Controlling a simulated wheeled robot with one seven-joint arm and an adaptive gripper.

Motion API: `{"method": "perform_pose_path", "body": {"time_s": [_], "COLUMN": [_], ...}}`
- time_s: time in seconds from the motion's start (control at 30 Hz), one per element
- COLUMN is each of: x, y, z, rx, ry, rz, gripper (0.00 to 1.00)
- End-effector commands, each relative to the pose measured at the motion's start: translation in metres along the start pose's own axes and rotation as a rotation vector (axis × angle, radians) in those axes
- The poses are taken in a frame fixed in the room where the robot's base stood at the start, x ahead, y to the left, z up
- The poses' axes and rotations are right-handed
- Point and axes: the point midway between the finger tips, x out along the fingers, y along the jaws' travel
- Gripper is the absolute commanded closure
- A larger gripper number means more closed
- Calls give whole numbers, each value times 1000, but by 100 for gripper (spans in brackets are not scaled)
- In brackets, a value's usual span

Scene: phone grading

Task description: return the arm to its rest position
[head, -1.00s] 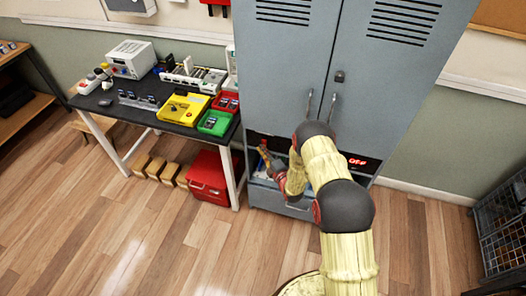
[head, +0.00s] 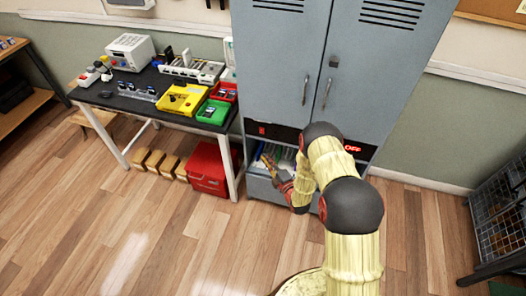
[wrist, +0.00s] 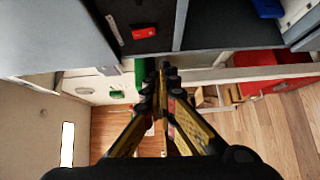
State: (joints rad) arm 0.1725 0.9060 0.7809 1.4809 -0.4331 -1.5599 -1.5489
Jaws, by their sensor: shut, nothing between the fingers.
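My arm (head: 352,205) reaches forward from the bottom of the head view, bent at its dark joints. My gripper (head: 266,160) is in front of the lower part of the grey cabinet (head: 285,60), beside its open lower compartment. In the wrist view my gripper (wrist: 165,70) has its fingers together at the tips, with nothing between them. I cannot tell in the head view how far the fingertips are from the cabinet front.
The cabinet has a dark panel with a red switch (head: 262,130) and a lit OFF sign (head: 352,149). A workbench (head: 130,103) with yellow, green and red trays stands left. A red box (head: 208,168) sits under it. A wire rack (head: 497,215) stands right. Open floor lies left.

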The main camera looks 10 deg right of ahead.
Motion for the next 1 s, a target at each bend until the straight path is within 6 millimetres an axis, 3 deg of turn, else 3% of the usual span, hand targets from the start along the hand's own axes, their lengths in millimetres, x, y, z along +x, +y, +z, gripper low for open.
{"method": "perform_pose_path", "body": {"time_s": [0.2,0.83,0.93,1.0], "x": [-12,-12,-13,-20], "y": [-1,-3,-27,-56], "z": [0,0,1,3], "rx": [1,42,140,229], "ry": [0,0,-10,-39], "rz": [1,-5,-95,-201], "gripper": [100,100,100,100]}}
